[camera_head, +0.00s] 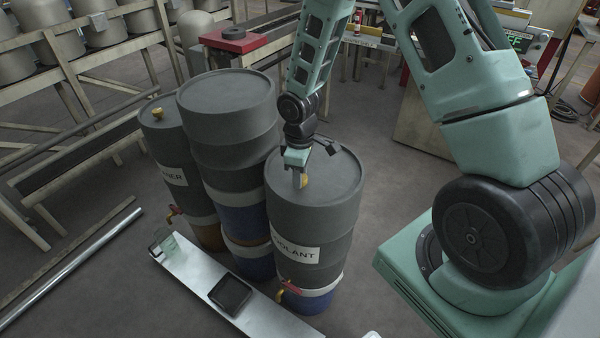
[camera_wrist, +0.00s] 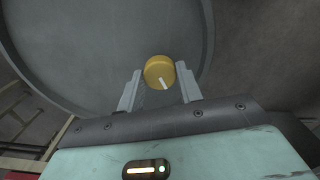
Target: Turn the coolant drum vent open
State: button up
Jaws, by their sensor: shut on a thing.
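The coolant drum (camera_head: 318,205) is a dark grey drum with a white label reading "OLANT", its first part cut off from view. Its vent is a yellow round knob on the drum top, seen in the wrist view (camera_wrist: 159,71) with a white line pointing down and slightly right. My gripper (camera_head: 301,180) reaches down to the drum top and is shut on the vent knob. In the wrist view my gripper's two fingers (camera_wrist: 160,88) stand on either side of the knob. In the head view the gripper hides most of the knob.
A taller grey drum (camera_head: 230,125) stands close to the left, and another drum (camera_head: 175,150) with a yellow knob (camera_head: 157,113) is behind it. A metal plank (camera_head: 205,275) carrying a black tray (camera_head: 230,294) lies in front.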

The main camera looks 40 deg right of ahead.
jog(key=o, duration=1)
jog(key=shift+r, duration=0.1)
notch_tip(320, 180, up, 17)
jog(key=shift+r, duration=0.15)
